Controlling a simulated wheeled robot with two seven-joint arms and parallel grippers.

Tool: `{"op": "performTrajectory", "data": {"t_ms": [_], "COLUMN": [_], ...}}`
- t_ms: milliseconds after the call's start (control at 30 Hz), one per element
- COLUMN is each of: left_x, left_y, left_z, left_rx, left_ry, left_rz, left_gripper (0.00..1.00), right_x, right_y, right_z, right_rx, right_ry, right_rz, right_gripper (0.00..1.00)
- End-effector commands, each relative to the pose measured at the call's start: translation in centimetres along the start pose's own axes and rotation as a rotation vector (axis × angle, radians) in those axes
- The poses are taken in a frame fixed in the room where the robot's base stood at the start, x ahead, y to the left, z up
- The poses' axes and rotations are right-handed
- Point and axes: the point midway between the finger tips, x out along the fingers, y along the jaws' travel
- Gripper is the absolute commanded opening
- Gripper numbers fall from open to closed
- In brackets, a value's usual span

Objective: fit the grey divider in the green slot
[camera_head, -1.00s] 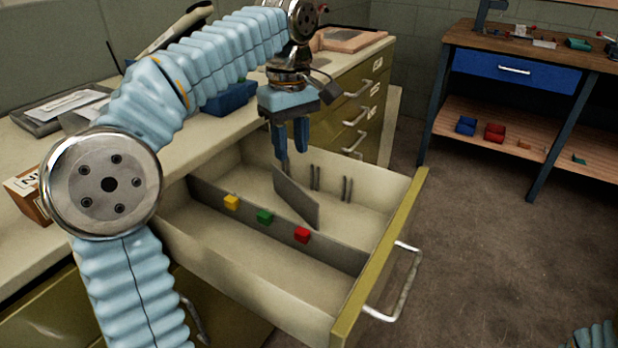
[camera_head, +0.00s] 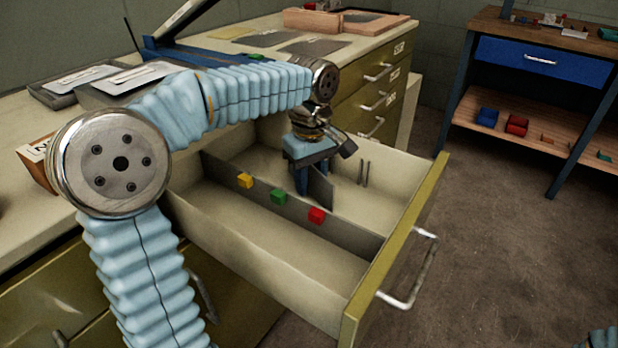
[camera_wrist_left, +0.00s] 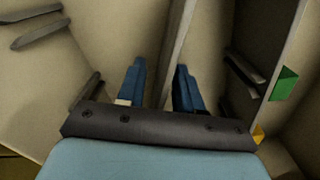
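The grey divider (camera_head: 320,186) is a thin upright plate in the far compartment of the open drawer. My left gripper (camera_head: 308,186) is lowered over it. In the left wrist view the divider (camera_wrist_left: 178,50) passes between the two fingers (camera_wrist_left: 158,82), nearer the right one, with a gap to the left one. The green marker (camera_head: 278,196) sits on the long grey partition between yellow and red markers; it also shows in the left wrist view (camera_wrist_left: 285,83). Dark rails (camera_wrist_left: 245,72) stand near it. The fingers hide part of the divider.
The yellow marker (camera_head: 245,180) and red marker (camera_head: 316,215) are on the same partition (camera_head: 350,236). More rails (camera_head: 364,173) stand on the far drawer wall. The near compartment (camera_head: 260,235) is empty. The drawer front (camera_head: 400,245) bounds the right side.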

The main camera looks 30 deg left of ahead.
Motion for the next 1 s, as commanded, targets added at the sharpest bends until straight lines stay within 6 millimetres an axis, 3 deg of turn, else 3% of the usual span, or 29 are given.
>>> {"op": "performTrajectory", "data": {"t_ms": [200, 433, 833, 1000], "left_x": [0.1, 0.1, -0.1, -1.4], "left_y": [0.0, 0.0, 0.0, 0.1], "left_z": [0.0, 0.0, 0.0, 0.0], "left_rx": [0.000, 0.000, 0.000, 0.000], "left_ry": [0.000, 0.000, 0.001, 0.001], "left_rz": [0.000, 0.000, 0.001, 0.002], "left_gripper": [0.35, 0.00, 0.00, 0.00], "right_x": [0.0, 0.0, 0.0, -0.2], "right_y": [0.0, 0.0, 0.0, -0.1], "right_z": [0.0, 0.0, 0.0, 0.0], "right_rx": [0.000, 0.000, 0.000, 0.000], "right_ry": [0.000, 0.000, 0.000, 0.000], "right_rz": [0.000, 0.000, 0.000, 0.000], "right_gripper": [0.43, 0.43, 0.43, 0.43]}}
